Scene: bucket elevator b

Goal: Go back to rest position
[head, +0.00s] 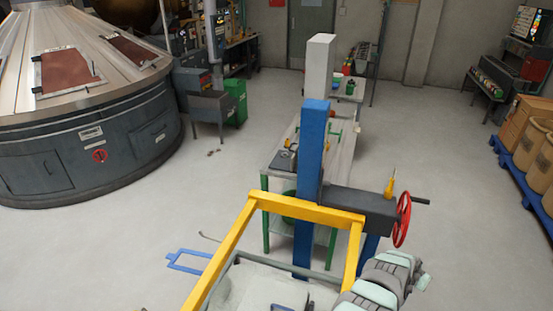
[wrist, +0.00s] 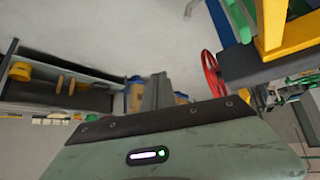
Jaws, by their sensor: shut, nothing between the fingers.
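My gripper (wrist: 159,84) shows in the wrist view, with its grey fingers together beyond the dark plate of the wrist. Nothing is held between them. In the head view my pale arm is at the lower right, beside the yellow frame (head: 307,212); I cannot make out the fingers there. The red handwheel (head: 402,219) is on the dark box of the blue post, above my arm. In the wrist view the handwheel (wrist: 211,79) is to the right of the fingers, apart from them in the picture.
A blue post (head: 311,150) rises behind the yellow frame. A green-legged workbench (head: 264,215) stands behind it. A large conical machine (head: 90,140) is on the left. Brown barrels (head: 525,125) stand on a blue pallet at the right. Open floor (head: 455,170) lies between.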

